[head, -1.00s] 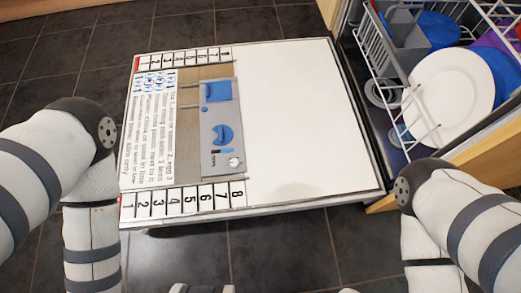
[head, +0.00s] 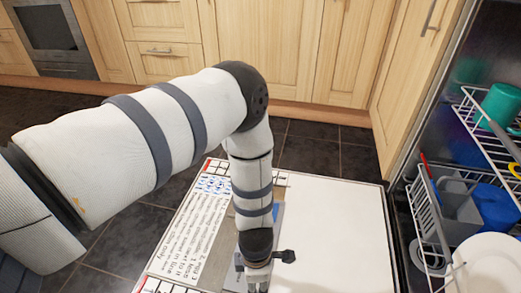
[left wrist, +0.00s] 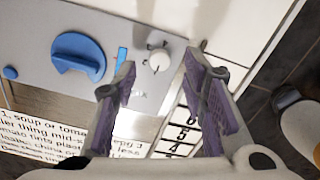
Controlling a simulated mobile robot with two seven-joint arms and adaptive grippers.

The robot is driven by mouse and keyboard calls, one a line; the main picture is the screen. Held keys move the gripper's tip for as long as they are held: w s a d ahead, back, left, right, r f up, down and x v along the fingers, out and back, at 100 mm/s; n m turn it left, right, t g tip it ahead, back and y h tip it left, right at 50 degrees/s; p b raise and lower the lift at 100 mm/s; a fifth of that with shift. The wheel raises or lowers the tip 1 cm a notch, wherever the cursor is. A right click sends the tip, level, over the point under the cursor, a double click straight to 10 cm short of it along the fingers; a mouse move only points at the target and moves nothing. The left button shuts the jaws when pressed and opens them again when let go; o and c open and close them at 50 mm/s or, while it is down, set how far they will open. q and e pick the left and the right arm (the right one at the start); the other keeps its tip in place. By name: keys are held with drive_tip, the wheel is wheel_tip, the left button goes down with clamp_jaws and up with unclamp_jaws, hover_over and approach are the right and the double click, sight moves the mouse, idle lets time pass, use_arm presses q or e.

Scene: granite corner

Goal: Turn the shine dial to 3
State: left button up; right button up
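The small white dial (left wrist: 158,57) sits on the grey dispenser panel (left wrist: 30,35) in the left wrist view, with fine marks around it too small to read. A larger blue knob (left wrist: 78,53) is to its left, with a small blue strip (left wrist: 121,58) between them. My left gripper (left wrist: 159,64) is open, its two purple-padded fingers apart on either side of the dial in the picture; I cannot tell if they touch it. In the head view my left gripper (head: 258,284) is over the panel, and my arm hides the dial. My right gripper is out of view.
The panel is set in the open white door (head: 335,235), printed with text and numbers. Racks (head: 428,225) with a plate (head: 490,265) and a teal cup (head: 500,105) stand at the right. Wooden cabinets (head: 265,50) are behind. The door's right part is clear.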

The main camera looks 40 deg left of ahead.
sight(257, 287)
use_arm(q)
wheel_tip(257, 287, down, 2)
drive_tip(key=shift+f+b, duration=0.15)
drive_tip(key=shift+b, duration=0.15)
clamp_jaws()
